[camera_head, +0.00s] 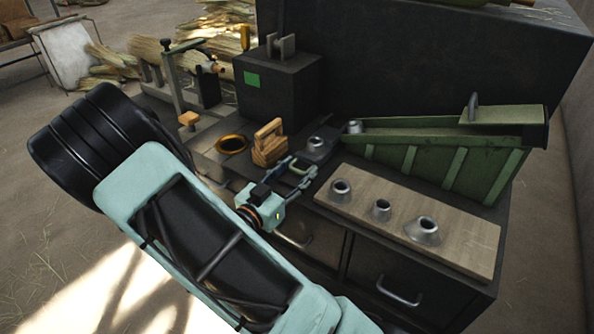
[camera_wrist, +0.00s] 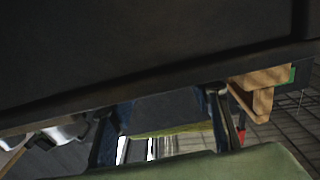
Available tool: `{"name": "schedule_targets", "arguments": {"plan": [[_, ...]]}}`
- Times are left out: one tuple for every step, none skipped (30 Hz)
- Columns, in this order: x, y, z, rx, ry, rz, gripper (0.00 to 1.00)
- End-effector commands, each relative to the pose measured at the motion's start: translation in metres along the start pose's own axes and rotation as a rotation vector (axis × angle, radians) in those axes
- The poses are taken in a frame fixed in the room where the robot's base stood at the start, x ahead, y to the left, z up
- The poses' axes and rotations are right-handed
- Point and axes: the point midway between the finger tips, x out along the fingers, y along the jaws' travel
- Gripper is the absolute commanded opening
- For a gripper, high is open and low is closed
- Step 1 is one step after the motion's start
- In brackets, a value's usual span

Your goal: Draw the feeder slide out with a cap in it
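The feeder slide (camera_head: 322,153) is a dark flat piece at the mouth of the green feeder (camera_head: 440,153). A grey metal cap (camera_head: 317,144) sits on it, and another cap (camera_head: 355,127) is at the low end of the feeder chute. A small green handle (camera_head: 301,168) is at the slide's front. My gripper (camera_head: 297,172) is at this handle, its fingers spread apart on either side. In the wrist view, the gripper (camera_wrist: 165,130) shows two separated fingers with a greenish bar (camera_wrist: 172,130) between them. I cannot tell whether they touch it.
A wooden board (camera_head: 460,238) with three caps lies at the right of the bench. A wooden block with a handle (camera_head: 268,147) and a brass-coloured ring (camera_head: 232,144) are left of the slide. A dark box (camera_head: 277,85) stands behind. Drawers with handles (camera_head: 398,292) are below.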

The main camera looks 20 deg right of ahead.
Motion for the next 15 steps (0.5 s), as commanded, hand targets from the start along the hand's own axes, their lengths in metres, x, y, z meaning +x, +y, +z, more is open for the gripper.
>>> {"name": "schedule_targets", "arguments": {"plan": [[0.000,0.000,0.000,0.000,0.000,0.000,0.32],[0.000,0.000,0.000,0.000,0.000,0.000,0.29],[0.000,0.000,0.000,0.000,0.000,0.000,0.24],[0.000,0.000,0.000,0.000,0.000,0.000,0.21],[0.000,0.000,0.000,0.000,0.000,0.000,0.18],[0.000,0.000,0.000,0.000,0.000,0.000,0.13],[0.000,0.000,0.000,0.000,0.000,0.000,0.10],[0.000,0.000,0.000,0.000,0.000,-0.001,0.07],[0.000,0.000,0.000,0.000,0.000,-0.001,0.02],[0.000,0.000,0.000,0.000,0.000,-0.001,0.01],[-0.001,0.000,0.000,0.000,0.000,-0.001,0.01],[-0.002,0.000,0.000,0.000,-0.001,-0.001,0.01],[-0.004,-0.001,0.000,0.000,-0.001,-0.002,0.01],[-0.007,-0.001,-0.001,-0.001,-0.001,-0.003,0.01],[-0.012,-0.001,-0.001,-0.001,-0.002,-0.003,0.01]]}}
